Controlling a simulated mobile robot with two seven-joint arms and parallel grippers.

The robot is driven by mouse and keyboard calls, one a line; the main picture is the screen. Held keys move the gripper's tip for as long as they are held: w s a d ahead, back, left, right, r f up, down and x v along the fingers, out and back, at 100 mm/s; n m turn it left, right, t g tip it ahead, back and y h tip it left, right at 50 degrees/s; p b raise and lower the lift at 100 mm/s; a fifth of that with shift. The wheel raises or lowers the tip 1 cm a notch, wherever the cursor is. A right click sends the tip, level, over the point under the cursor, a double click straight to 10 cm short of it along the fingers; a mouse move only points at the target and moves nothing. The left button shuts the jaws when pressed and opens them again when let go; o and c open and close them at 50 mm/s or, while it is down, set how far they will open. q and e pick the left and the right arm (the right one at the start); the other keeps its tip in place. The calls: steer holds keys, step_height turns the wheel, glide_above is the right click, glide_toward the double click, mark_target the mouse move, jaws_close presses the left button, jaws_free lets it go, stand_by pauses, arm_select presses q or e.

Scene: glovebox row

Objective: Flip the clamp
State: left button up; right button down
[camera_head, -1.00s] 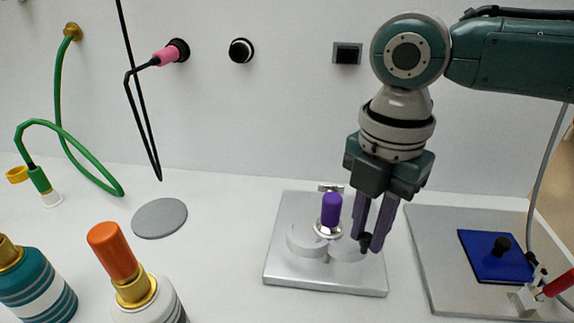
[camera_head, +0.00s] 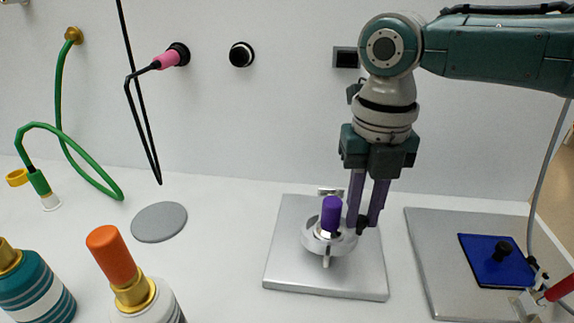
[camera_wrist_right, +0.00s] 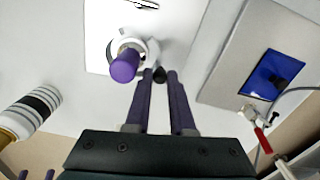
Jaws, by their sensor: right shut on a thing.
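The clamp (camera_head: 315,240) is a pale metal ring on a silver plate (camera_head: 285,272), around the foot of a purple-capped fitting (camera_head: 331,214); a small tab sticks out at its front. My right gripper (camera_head: 363,222) points down at the clamp's right side, shut on its black knob. In the wrist view the black knob (camera_wrist_right: 159,75) sits at the right fingertips (camera_wrist_right: 162,74), beside the purple cap (camera_wrist_right: 125,66). My left gripper (camera_wrist_right: 35,174) shows only as two purple fingertips, apart and empty, at the wrist view's lower left edge.
Right of the plate lies a larger grey plate (camera_head: 440,255) with a blue pad (camera_head: 480,270) and a red-handled part (camera_head: 562,285). An orange-capped bottle (camera_head: 148,302) and a teal bottle (camera_head: 38,290) stand front left. A grey disc (camera_head: 159,222) lies behind them. The back wall is close.

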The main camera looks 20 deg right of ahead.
arm_select(q)
steer(key=shift+d+f, duration=0.1)
steer(key=shift+f, duration=0.15)
arm_select(e)
steer(key=shift+w+n, duration=0.35)
steer(key=shift+n, duration=0.45)
steer(key=c, duration=0.8)
jaws_free()
steer(key=shift+o, duration=0.2)
